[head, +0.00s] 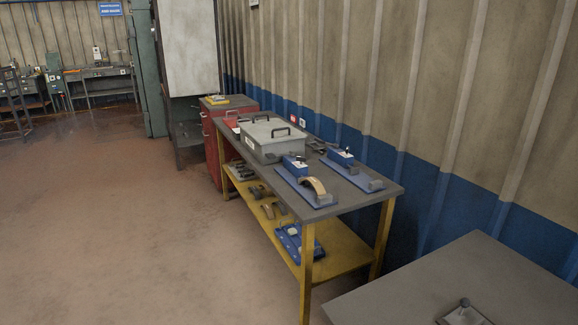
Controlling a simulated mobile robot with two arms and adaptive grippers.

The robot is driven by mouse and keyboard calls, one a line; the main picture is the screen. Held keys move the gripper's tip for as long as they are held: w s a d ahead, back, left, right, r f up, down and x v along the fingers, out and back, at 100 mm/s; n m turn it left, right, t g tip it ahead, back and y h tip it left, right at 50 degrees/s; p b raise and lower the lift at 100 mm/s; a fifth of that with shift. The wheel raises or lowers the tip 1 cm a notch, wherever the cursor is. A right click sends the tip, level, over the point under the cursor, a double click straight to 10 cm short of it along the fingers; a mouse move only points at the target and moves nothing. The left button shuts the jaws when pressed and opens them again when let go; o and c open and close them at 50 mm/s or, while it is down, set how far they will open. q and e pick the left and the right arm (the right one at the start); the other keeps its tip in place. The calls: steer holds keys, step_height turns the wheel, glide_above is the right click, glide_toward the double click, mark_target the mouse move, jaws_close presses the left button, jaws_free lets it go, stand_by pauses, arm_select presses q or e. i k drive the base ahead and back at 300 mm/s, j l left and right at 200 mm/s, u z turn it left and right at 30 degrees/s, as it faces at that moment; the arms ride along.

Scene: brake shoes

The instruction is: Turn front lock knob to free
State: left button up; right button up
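Two blue fixtures lie on a workbench's grey top (357,207). The nearer fixture (322,200) has a blue block (294,165) at its far end and a curved tan brake shoe (314,188) towards its near end. The other fixture (355,175), to its right by the wall, has a similar blue block (341,157) and no shoe visible on it. Small dark and light parts show on top of both blocks. They are too small to tell which is a lock knob or how it is turned. Neither of my grippers is in view.
A grey lidded case (265,145) stands behind the fixtures. The yellow lower shelf (340,252) holds a blue tray (290,240) and several loose parts. A red cabinet (212,150) stands beyond the bench. A grey flat surface (450,285) fills the lower right. The floor at left is clear.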

mark_target(299, 158)
steer(key=i+j+z, duration=0.3)
steer(key=i+j, duration=0.4)
steer(key=i, duration=0.1)
